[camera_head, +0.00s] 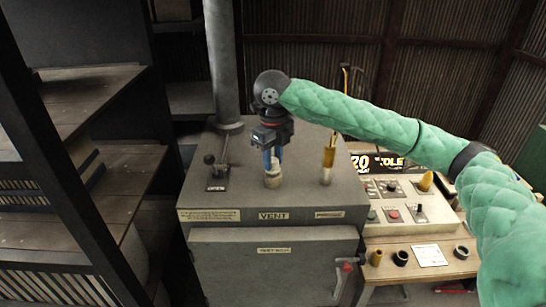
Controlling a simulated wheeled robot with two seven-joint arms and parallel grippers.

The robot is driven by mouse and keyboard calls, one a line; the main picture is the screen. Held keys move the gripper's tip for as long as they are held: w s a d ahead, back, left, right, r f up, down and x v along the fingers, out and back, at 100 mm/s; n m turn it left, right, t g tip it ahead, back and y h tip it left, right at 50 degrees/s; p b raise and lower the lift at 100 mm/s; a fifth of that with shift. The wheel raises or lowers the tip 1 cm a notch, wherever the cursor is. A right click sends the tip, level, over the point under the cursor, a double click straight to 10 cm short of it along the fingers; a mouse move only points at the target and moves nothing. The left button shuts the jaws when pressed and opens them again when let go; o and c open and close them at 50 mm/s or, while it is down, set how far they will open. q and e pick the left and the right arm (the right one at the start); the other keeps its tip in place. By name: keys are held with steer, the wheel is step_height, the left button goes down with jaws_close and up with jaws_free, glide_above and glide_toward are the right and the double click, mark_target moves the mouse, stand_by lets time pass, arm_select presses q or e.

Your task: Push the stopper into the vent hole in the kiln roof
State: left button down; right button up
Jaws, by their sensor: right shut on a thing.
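My right arm, in a green quilted sleeve, comes in from the right over the kiln. Its dark gripper (271,164) points down and is shut on the stopper (273,181), a pale tan piece just below the blue part at the jaws. The stopper is at the roof of the grey kiln (230,195), in line with the VENT label on the front edge. The vent hole is hidden under the stopper and gripper. I cannot tell how deep the stopper sits. My left gripper is out of view.
A lever (216,170) stands left on the roof, and a yellow-handled rod (328,158) stands right. A grey pipe (222,70) rises behind. A control panel (405,210) sits on a wooden table to the right. Shelves (85,90) fill the left side.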

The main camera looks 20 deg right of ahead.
steer(key=shift+f, duration=0.55)
stand_by(0.4)
steer(key=o, duration=0.7)
steer(key=o, duration=0.5)
